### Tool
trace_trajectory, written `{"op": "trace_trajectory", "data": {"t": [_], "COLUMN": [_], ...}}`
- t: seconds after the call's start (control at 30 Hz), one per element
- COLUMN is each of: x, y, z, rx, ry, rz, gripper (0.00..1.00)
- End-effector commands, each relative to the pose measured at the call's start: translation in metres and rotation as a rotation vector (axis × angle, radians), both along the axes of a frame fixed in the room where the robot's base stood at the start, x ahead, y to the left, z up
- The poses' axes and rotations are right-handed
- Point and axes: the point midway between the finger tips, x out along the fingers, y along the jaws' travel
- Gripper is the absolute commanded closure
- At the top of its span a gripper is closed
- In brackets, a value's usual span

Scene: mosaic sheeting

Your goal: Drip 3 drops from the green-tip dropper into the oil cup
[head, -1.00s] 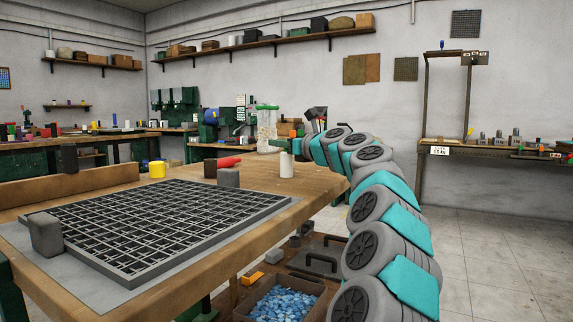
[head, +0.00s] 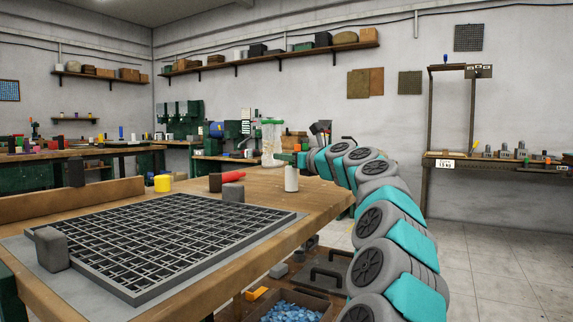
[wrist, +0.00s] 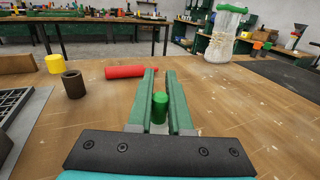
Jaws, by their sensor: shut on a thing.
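My gripper (wrist: 160,78) has its green fingers on either side of a green cylinder (wrist: 160,108), which looks like the dropper's green end. It is above the wooden table. In the head view my gripper (head: 290,158) is small and seen from the side, and a pale upright body (head: 291,179) shows just under its fingers, likely the rest of the dropper. Its lower tip cannot be made out. A dark brown cup (wrist: 73,85) stands ahead left, apart from the gripper. A yellow cup (wrist: 55,63) stands behind it. Which one is the oil cup, no label tells.
A red cylinder (wrist: 130,72) lies just beyond the fingers on the left. A tall clear container with a green rim (wrist: 226,35) stands ahead right. A black grid (head: 165,240) and grey blocks (head: 52,250) fill the table's left.

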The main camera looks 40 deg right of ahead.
Motion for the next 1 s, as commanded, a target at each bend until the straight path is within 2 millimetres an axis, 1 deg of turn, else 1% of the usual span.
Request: {"op": "trace_trajectory", "data": {"t": [0.27, 0.4, 0.57, 0.73, 0.87, 1.0], "x": [0.0, 0.0, -0.013, -0.029, -0.047, -0.075], "y": [-0.001, -0.001, 0.0, 0.0, 0.001, 0.001], "z": [0.023, 0.039, 0.035, 0.037, 0.039, 0.043], "rx": [-0.001, -0.003, 0.003, 0.0, 0.003, 0.0], "ry": [-0.001, -0.002, -0.001, -0.003, -0.001, -0.004], "rz": [-0.002, -0.002, -0.001, 0.0, 0.001, 0.0], "gripper": [1.0, 1.0, 1.0, 1.0, 1.0, 1.0]}}
